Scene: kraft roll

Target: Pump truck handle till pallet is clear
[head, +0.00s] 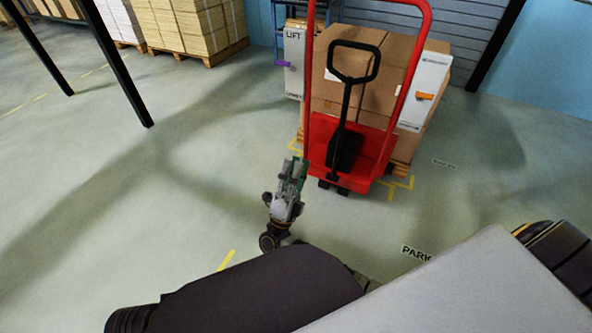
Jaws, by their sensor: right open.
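A red truck (345,150) with a tall red frame stands ahead of me, right of centre. Its black handle (376,66) is a loop on a black shaft that stands close to upright in front of the boxes. A wooden pallet (401,169) shows in part behind the truck's base; its underside and any gap to the floor are hidden.
Brown cartons (376,90) are stacked behind the truck. A white LIFT panel (294,75) with a purple knob is left of them; another white panel (424,90) with an orange lever is right. Yellow marks lie around the pallet.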

